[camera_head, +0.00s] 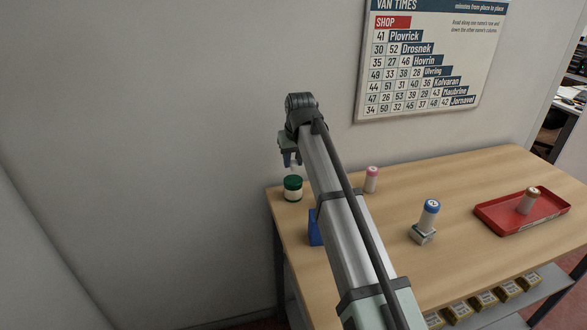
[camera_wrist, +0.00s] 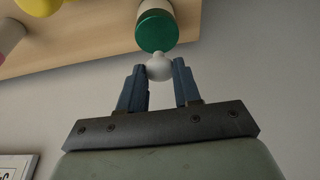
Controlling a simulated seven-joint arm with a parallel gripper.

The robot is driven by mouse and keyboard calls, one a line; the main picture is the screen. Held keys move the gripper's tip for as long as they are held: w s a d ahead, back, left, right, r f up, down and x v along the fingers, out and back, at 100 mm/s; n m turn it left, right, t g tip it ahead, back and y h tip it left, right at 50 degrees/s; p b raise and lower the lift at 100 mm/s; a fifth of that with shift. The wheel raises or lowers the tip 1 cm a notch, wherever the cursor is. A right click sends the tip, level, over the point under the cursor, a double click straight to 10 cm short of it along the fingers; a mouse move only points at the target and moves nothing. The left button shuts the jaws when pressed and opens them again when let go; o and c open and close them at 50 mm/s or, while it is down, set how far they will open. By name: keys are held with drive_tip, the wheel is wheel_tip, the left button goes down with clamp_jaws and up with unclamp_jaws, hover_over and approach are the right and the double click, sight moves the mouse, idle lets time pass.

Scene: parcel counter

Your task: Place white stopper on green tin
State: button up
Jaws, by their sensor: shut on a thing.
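The green tin (camera_head: 293,190) stands upright near the table's left back corner. It has a green top and a whitish body; in the wrist view its round green top (camera_wrist: 157,32) faces my gripper. My gripper (camera_head: 291,160) is just above the tin, pointing down. In the wrist view its two dark fingers (camera_wrist: 160,76) are shut on the white stopper (camera_wrist: 159,68), a small rounded piece. The stopper's end lies at the edge of the green top in that view; whether they touch I cannot tell. In the head view the stopper is hardly visible.
On the table (camera_head: 390,220) stand a pink-topped cylinder (camera_head: 371,180), a blue-topped one (camera_head: 431,212) on a small block, and a red tray (camera_head: 490,217) holding another cylinder. A blue object (camera_head: 314,228) is partly hidden behind my arm. The wall is close behind the tin.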

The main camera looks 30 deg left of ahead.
sight(294, 164)
drive_tip(key=shift+f, duration=1.65)
drive_tip(key=shift+f, duration=0.15)
drive_tip(key=o, duration=1)
drive_tip(key=v, duration=1.2)
